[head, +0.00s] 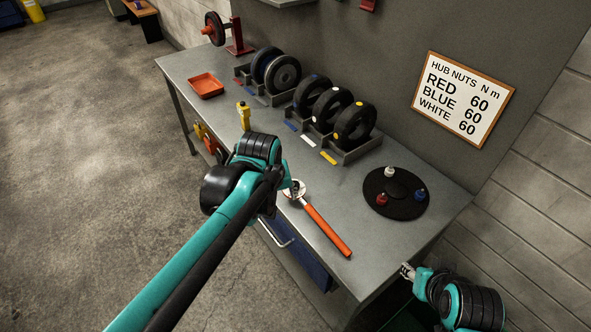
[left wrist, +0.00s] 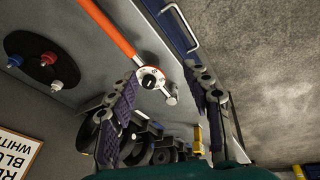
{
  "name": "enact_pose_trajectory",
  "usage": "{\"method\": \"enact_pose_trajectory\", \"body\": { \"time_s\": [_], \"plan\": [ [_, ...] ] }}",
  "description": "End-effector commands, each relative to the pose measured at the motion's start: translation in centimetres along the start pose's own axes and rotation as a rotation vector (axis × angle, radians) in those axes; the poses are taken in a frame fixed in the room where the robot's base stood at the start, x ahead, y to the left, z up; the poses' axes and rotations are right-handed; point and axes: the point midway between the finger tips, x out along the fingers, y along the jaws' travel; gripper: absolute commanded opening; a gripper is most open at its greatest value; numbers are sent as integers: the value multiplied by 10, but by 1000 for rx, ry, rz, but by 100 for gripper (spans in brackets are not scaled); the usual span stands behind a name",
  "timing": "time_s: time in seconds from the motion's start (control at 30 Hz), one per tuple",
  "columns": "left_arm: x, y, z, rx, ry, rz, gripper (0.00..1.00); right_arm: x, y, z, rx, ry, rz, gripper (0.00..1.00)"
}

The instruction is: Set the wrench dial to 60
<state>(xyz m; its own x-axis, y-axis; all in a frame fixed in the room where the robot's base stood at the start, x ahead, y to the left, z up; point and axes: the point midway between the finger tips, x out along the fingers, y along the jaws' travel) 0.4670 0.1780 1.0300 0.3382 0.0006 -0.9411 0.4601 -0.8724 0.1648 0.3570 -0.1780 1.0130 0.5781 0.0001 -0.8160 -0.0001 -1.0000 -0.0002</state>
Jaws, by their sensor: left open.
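The wrench (head: 327,229) lies on the grey workbench, with an orange handle and a metal head. Its round white dial (left wrist: 149,79) shows in the left wrist view, with a dark centre and red marks; the setting is too small to read. My left gripper (head: 288,189) is over the head end of the wrench, its arm hiding part of that end. In the left wrist view its two fingers stand apart, open, with the dial between them in the picture; I see no contact. My right gripper (head: 407,271) is at the bench's front right corner, away from the wrench; its jaw state is unclear.
A sign (head: 463,99) lists red, blue and white at 60. A black round plate (head: 395,205) holds white, red and blue pieces. Several wheels (head: 329,111) stand in racks along the back. An orange tray (head: 206,85) and a yellow tool (head: 243,116) are further left.

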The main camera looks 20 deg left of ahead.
Motion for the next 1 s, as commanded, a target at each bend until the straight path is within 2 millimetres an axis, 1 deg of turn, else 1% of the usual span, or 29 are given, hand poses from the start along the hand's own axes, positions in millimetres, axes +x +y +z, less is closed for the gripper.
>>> {"method": "enact_pose_trajectory", "body": {
  "time_s": [0.03,0.2,0.3,0.43,0.6,0.7,0.87,1.0],
  "plan": [
    [-5,9,-17,-54,-26,-15,49,-12,0,-9,0,0,0,40],
    [6,31,-57,-248,-107,-79,49,-34,0,-24,0,0,0,40],
    [19,42,-76,-360,-150,-124,49,-47,0,-33,0,0,0,40],
    [38,52,-95,-489,-192,-181,49,-60,0,-43,0,0,0,40],
    [59,59,-107,-604,-225,-239,49,-71,0,-50,0,0,0,40],
    [67,60,-110,-639,-234,-258,49,-73,0,-52,0,0,0,40],
    [82,59,-107,-656,-238,-267,49,-71,0,-50,0,0,0,40],
    [104,55,-100,-655,-238,-266,49,-65,0,-46,0,0,0,40]
  ]
}}
